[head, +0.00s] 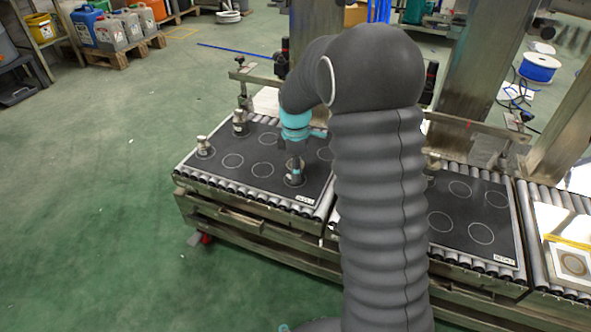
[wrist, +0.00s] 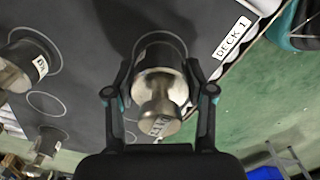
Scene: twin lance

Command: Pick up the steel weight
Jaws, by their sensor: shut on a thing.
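A steel weight (wrist: 160,88) with a narrower knob is between the two fingers of my gripper (wrist: 160,105) in the wrist view. The fingers are shut on it, one at each side. In the head view my gripper (head: 295,168) points down at the front right of the left dark mat, and the weight (head: 294,179) is partly hidden by the fingers. The weight is at a white printed circle. I cannot tell whether its base touches the mat. Two other steel weights (head: 204,147) (head: 240,123) stand on the left side of the mat.
The left mat (head: 228,172), labelled DECK 1 in the wrist view, lies on a roller conveyor with several printed circles. Another mat (head: 462,238) lies to the right, with a weight (head: 433,161) partly behind my arm. Green floor is open at the left.

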